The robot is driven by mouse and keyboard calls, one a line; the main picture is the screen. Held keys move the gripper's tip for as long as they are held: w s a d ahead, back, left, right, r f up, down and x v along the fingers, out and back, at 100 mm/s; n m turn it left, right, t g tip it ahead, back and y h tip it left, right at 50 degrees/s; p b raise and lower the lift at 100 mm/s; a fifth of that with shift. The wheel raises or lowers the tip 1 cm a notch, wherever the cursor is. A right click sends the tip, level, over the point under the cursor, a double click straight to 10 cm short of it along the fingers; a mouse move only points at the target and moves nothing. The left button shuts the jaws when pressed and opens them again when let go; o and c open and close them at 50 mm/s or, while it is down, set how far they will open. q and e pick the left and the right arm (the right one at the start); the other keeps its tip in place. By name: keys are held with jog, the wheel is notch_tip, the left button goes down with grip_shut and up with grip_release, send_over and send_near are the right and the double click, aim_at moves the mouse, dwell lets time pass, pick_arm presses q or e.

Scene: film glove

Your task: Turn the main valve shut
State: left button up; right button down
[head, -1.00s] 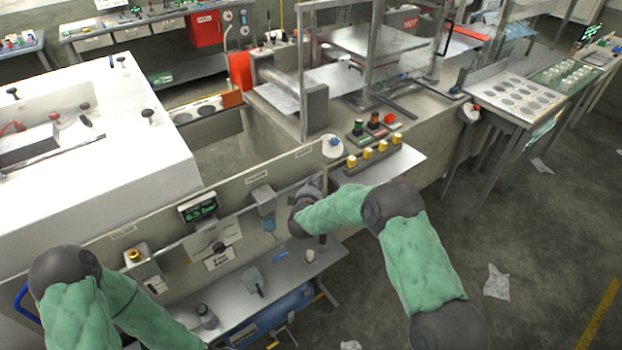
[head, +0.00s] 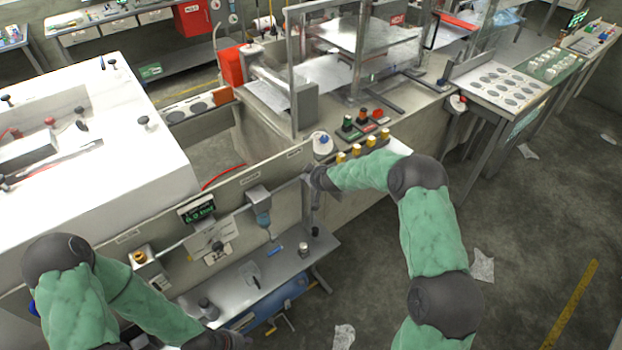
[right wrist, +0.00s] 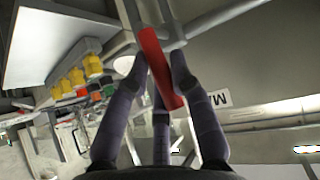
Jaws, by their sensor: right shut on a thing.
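The main valve's red lever handle (right wrist: 160,68) shows in the right wrist view, slanting between my right gripper's fingers. It meets a grey pipe fitting (right wrist: 172,38) at its upper end. My right gripper (right wrist: 162,72) is shut on the handle. In the head view my right gripper (head: 314,185) is at the right end of the low panel, and the handle is hidden there. A label reading "MA" (right wrist: 219,98) is partly visible beside the fingers. My left gripper (head: 222,341) is at the bottom edge of the head view, over the bench, too small and cut off to read.
A low bench (head: 232,292) with a jar (head: 304,249) and small tools runs below the panel (head: 140,240). Yellow-capped knobs (head: 356,150) stand on a ledge right of my right gripper. Open floor (head: 540,240) lies to the right.

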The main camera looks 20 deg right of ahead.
jog(key=shift+d+f+y+b, duration=0.1)
jog(key=shift+d+y+b, duration=0.05)
jog(key=shift+y+b, duration=0.15)
jog(key=shift+m, duration=0.3)
jog(key=c, duration=1.1)
grip_release()
jog(key=shift+w, duration=0.1)
jog(key=shift+o, duration=0.2)
jog(key=shift+d, duration=0.1)
jog(key=v, duration=1.2)
jog(key=shift+w+d, duration=0.1)
